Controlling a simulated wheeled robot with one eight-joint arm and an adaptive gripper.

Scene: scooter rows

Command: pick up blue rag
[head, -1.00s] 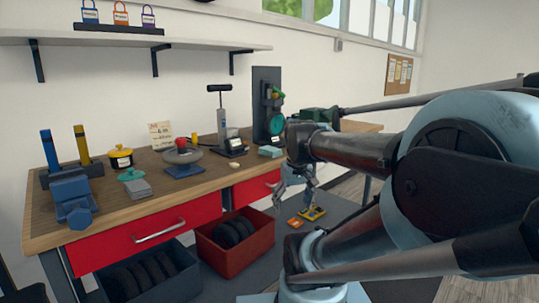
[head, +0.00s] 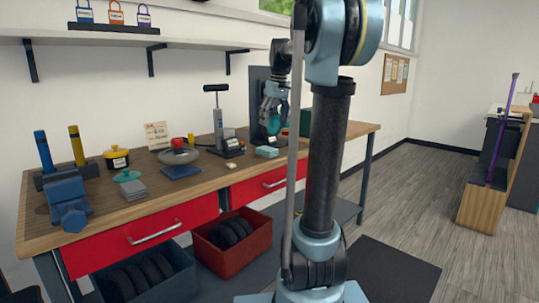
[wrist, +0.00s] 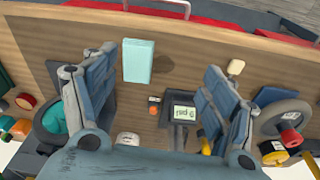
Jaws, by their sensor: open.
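A pale blue folded rag (head: 267,152) lies flat on the wooden workbench (head: 110,207), toward its right part. In the wrist view the rag (wrist: 138,61) is a light blue rectangle between my fingers in the picture, nearer the left one. My gripper (head: 271,108) is above the bench, in front of the dark upright panel and higher than the rag. In the wrist view my gripper (wrist: 155,68) has its fingers wide apart with nothing between them, and the rag is apart from them.
A dark blue flat pad (head: 181,172) lies left of the rag, by a grey wheel (head: 180,156). A black-based device with a screen (head: 227,147) stands just left of the rag. A dark panel (head: 257,88) stands behind. The bench front before the rag is clear.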

